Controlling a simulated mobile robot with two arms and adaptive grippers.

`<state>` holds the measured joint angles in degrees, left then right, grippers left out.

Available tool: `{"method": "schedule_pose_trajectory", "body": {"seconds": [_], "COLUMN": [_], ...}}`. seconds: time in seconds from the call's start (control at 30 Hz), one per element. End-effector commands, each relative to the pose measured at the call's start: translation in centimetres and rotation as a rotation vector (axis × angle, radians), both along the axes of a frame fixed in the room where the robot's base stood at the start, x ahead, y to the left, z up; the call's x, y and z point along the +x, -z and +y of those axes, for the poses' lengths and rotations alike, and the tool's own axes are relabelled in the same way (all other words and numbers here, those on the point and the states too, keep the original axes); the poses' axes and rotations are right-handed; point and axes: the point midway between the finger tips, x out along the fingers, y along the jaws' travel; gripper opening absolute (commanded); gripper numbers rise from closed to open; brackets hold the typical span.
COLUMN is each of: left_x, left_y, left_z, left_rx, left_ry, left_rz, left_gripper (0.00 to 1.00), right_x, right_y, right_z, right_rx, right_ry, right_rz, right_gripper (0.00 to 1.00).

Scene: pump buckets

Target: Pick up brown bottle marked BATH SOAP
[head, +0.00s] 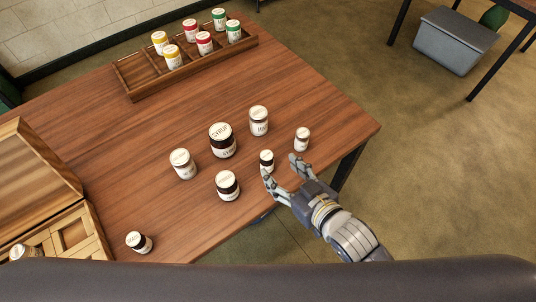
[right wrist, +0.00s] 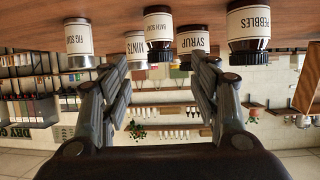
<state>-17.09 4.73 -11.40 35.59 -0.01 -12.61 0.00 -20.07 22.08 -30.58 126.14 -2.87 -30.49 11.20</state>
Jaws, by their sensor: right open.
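The brown bottle marked BATH SOAP (right wrist: 158,28) stands on the table, its label upside down in the right wrist view. In the head view it is the small dark bottle with a pale top (head: 267,157), its label too small to read. My right gripper (head: 280,167) is open and empty, with its fingertips just short of the bottle. In the right wrist view the bottle shows between and beyond the two fingertips (right wrist: 160,62). Whether a finger touches it I cannot tell. My left gripper is not in view.
A divided wooden tray (head: 130,76) with several colored-label jars lies at the back. A wooden box (head: 88,222) stands at left. The table's edge is close.

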Motion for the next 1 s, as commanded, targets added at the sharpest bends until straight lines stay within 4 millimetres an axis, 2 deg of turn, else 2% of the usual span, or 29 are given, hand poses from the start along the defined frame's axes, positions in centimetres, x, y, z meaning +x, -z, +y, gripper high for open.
{"method": "schedule_pose_trajectory", "body": {"seconds": [0.1, 0.23, 0.37, 0.7, 1.0], "left_x": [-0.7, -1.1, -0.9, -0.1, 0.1], "left_y": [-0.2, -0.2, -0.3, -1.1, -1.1], "left_z": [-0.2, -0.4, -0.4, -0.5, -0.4], "left_rx": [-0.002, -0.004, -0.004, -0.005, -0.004], "left_ry": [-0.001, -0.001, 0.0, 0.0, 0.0], "left_rz": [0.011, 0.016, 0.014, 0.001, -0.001], "left_gripper": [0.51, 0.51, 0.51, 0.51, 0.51], "right_x": [1.6, 2.4, 3.0, 6.2, 6.5], "right_y": [0.6, 1.1, 1.4, 3.2, 3.5], "right_z": [0.9, 1.5, 1.8, 3.8, 4.0], "right_rx": [0.001, 0.0, 0.0, -0.001, -0.001], "right_ry": [0.001, 0.0, 0.001, 0.001, 0.0], "right_rz": [-0.003, -0.001, -0.001, -0.002, 0.0], "right_gripper": [0.56, 0.56, 0.56, 0.56, 0.56]}}
